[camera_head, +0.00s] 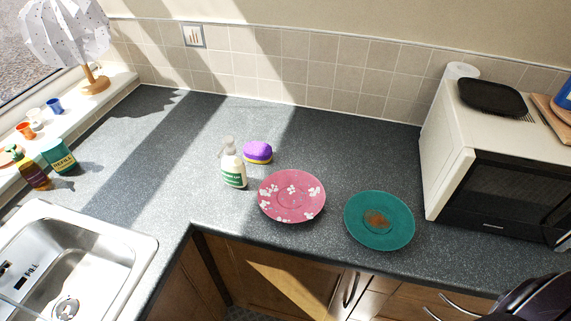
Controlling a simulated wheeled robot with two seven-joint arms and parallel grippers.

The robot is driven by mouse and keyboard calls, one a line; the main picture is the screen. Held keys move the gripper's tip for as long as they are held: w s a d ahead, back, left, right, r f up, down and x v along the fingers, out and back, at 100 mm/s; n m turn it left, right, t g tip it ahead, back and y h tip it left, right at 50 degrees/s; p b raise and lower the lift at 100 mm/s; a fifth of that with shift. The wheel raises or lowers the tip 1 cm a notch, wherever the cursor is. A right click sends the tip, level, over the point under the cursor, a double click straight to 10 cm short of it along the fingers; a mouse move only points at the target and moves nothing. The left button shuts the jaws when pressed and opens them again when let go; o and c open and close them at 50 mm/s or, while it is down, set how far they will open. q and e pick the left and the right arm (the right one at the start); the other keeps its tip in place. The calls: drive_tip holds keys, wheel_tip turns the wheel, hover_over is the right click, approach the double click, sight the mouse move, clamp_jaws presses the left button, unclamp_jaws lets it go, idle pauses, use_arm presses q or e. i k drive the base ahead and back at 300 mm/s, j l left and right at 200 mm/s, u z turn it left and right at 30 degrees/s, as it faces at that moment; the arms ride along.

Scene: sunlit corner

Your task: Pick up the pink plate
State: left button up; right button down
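The pink plate (291,203) with white flower shapes lies flat on the grey speckled counter, near its front edge. It is in full view and nothing lies on it. A soap bottle (232,166) with a white pump stands just left of it. A teal plate (379,221) with a brown stain lies to its right, with a narrow gap between them. Neither of my grippers can be made out in the head view.
A purple and yellow sponge (257,152) lies behind the pink plate. A microwave (492,165) stands at the right and a steel sink (65,275) is at the lower left. The counter (330,140) is clear behind the plates. A dark glossy object fills the lower right corner.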

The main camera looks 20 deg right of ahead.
sight(290, 195)
drive_tip(key=z, duration=0.65)
